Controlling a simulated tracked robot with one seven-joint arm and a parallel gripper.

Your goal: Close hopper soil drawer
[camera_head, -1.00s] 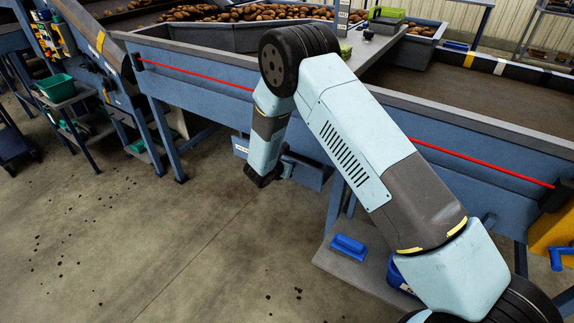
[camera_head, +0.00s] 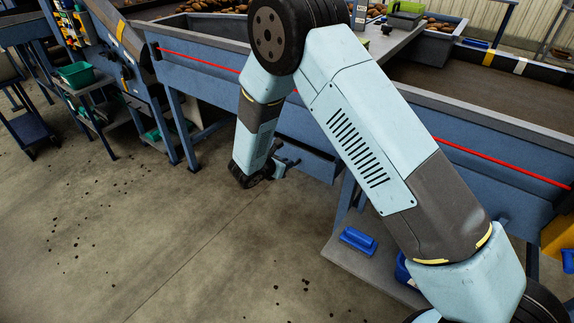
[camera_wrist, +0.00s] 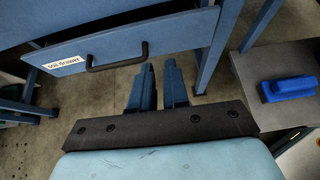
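The soil drawer (camera_wrist: 185,42) shows in the wrist view as a blue-grey front with a white label (camera_wrist: 65,63) at its left and a black bar handle (camera_wrist: 118,66). In the head view the drawer (camera_head: 310,160) sits under the blue grader frame and looks partly pulled out; my arm hides its left part. My gripper (camera_wrist: 159,66) is open and empty, its two blue fingers apart. The fingers are below and just right of the handle in the wrist view, with no visible contact. In the head view my gripper (camera_head: 284,168) is mostly hidden by my wrist.
A low grey shelf (camera_wrist: 285,65) with a blue brush-like object (camera_wrist: 288,88) stands right of the drawer. Blue frame legs (camera_wrist: 218,45) flank the drawer. The concrete floor (camera_head: 150,220) to the left is mostly clear. A green bin (camera_head: 76,75) is farther left.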

